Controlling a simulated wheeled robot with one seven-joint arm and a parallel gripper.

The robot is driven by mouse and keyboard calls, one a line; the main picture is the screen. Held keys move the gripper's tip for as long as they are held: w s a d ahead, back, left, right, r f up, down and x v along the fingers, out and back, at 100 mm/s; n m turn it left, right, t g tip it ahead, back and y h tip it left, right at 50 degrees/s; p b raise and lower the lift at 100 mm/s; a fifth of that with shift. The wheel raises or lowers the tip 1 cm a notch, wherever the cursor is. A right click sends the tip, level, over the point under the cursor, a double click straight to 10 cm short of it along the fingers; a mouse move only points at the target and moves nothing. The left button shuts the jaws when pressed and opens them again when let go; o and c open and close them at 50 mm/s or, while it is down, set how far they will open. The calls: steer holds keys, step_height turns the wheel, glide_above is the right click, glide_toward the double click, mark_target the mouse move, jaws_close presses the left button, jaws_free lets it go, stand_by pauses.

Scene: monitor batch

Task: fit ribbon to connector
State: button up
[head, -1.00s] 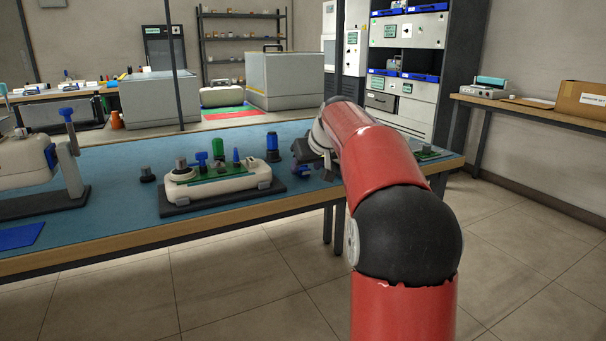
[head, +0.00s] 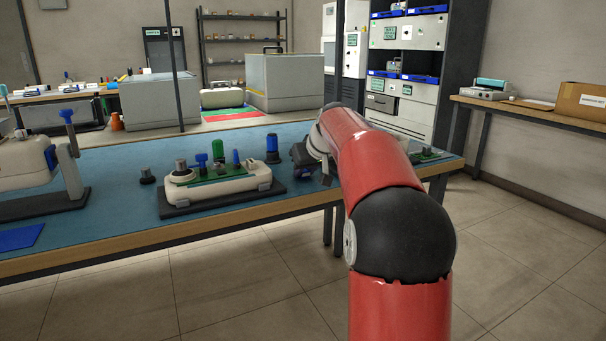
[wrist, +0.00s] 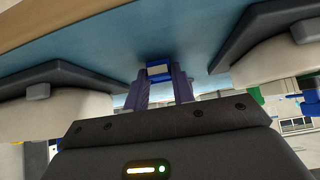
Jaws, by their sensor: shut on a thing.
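My gripper (wrist: 158,82) is shut on a small blue piece (wrist: 158,63) with a pale face, held between its two fingertips in the wrist view. I cannot tell whether it is the ribbon. Blue tabletop shows behind it. In the head view my gripper (head: 308,158) is above the bench, right of a pale device (head: 222,188) on a dark base, and the arm partly hides it. The device carries a green board (head: 217,178) and upright blue and green parts. Which part is the connector is unclear. The held piece cannot be made out in the head view.
A dark post with a blue top (head: 272,148) stands between the device and my gripper. Another pale unit (head: 25,165) on a dark stand and a flat blue sheet (head: 20,237) are at left.

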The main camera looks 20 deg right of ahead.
steer(key=shift+r+p, duration=0.5)
steer(key=shift+r, duration=0.05)
stand_by(0.5)
steer(key=shift+r+p, duration=1.1)
steer(key=shift+r, duration=1.25)
steer(key=o, duration=0.5)
steer(key=shift+c, duration=0.2)
steer(key=c, duration=0.4)
